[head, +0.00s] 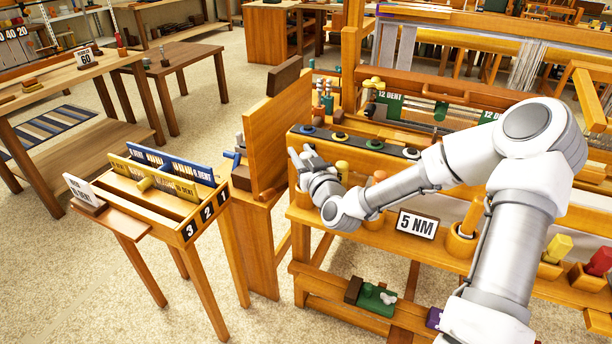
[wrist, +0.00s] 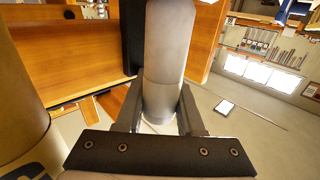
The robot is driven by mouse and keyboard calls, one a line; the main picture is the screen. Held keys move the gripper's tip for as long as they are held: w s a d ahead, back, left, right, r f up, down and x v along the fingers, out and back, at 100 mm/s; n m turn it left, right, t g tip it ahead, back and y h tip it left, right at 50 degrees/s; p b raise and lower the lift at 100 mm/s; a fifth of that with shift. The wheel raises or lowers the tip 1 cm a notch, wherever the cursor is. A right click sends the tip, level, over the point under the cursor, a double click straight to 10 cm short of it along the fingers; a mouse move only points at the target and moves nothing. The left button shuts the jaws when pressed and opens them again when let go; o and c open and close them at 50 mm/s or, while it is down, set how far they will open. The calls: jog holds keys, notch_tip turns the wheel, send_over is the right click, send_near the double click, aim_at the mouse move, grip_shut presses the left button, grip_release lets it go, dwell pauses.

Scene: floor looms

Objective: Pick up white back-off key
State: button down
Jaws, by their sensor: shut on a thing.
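My gripper (head: 299,157) is at the left end of the loom's dark rail, beside an upright wooden panel. In the wrist view its two dark fingers (wrist: 160,120) are shut on a smooth, pale grey-white cylinder. This looks to be the white back-off key (wrist: 165,60), in shade. In the head view the key cannot be made out clearly at the gripper.
The wooden panel (head: 276,128) stands close left of the gripper. The dark rail (head: 355,143) carries several coloured rings. A small stand with numbered slots (head: 190,225) is at left.

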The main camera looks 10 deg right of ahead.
notch_tip(320, 180, up, 10)
jog(key=p, duration=0.3)
dwell(0.4)
jog(key=c, duration=1.2)
grip_release()
grip_shut()
